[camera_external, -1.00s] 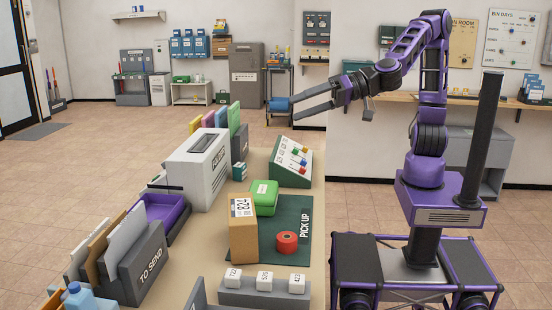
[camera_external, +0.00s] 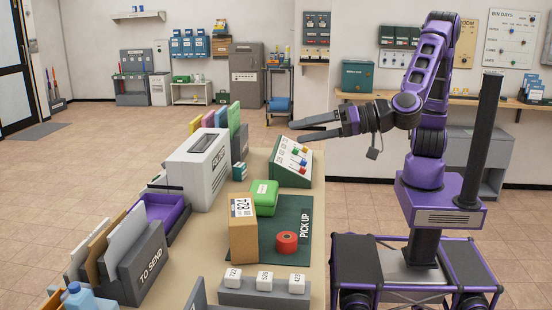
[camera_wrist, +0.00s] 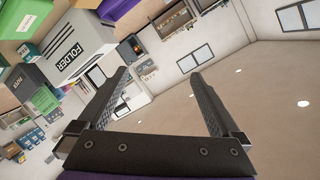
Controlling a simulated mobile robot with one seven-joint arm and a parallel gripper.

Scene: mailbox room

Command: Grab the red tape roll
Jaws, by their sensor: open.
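The red tape roll (camera_external: 287,242) lies on the dark green "PICK UP" mat (camera_external: 298,268) near the table's right edge in the external view. My gripper (camera_external: 296,131) is up in the air, beyond and well above the roll, with its fingers pointing left. In the wrist view my gripper (camera_wrist: 160,78) has its two fingers wide apart with nothing between them. The roll does not show in the wrist view.
A cardboard box (camera_external: 243,236) marked 824 stands left of the roll. A green box (camera_external: 264,196) sits behind it. Numbered white blocks on a grey rack (camera_external: 242,293) are in front. A sloped green board (camera_external: 291,160) stands at the table's far end.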

